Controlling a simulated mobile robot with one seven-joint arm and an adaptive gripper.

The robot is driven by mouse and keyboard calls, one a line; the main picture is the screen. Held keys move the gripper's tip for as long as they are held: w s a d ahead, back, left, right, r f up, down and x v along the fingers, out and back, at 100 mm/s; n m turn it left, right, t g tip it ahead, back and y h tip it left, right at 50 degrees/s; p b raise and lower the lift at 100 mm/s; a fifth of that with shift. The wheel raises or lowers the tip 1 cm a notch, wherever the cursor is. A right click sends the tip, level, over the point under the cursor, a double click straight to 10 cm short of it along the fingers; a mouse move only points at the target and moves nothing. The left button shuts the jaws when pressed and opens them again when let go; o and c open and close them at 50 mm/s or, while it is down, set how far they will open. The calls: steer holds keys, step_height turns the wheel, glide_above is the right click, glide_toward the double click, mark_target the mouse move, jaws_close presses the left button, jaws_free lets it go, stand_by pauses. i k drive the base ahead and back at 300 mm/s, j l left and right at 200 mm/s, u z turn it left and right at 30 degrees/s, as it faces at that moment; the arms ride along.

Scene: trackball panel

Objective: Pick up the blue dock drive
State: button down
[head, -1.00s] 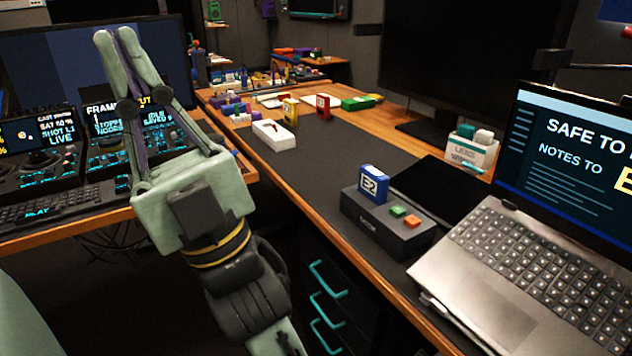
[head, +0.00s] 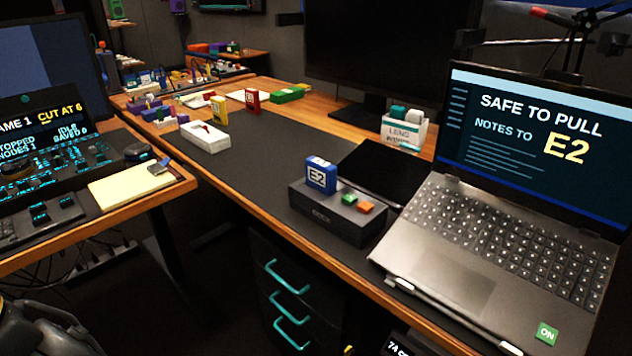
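The blue dock drive (head: 321,177) is a small upright blue block with a white "E2" label. It stands in the left part of the top of a black dock box (head: 330,221) on the desk. A green button (head: 349,199) and an orange button (head: 365,207) are on the dock to its right. My gripper is out of view. Only a dark part of what may be my arm shows at the bottom left corner.
An open laptop (head: 447,272) reading "SAFE TO PULL, NOTES TO E2" stands right of the dock. A black tablet (head: 378,171) lies behind the dock. A white box (head: 204,138) and a yellow block (head: 219,109) are farther back. The dark mat (head: 262,150) left of the dock is clear.

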mark_target(321, 175)
steer(key=k+j+z, duration=0.2)
steer(key=z, duration=0.2)
steer(key=k+j+z, duration=0.35)
steer(key=i+l, duration=0.1)
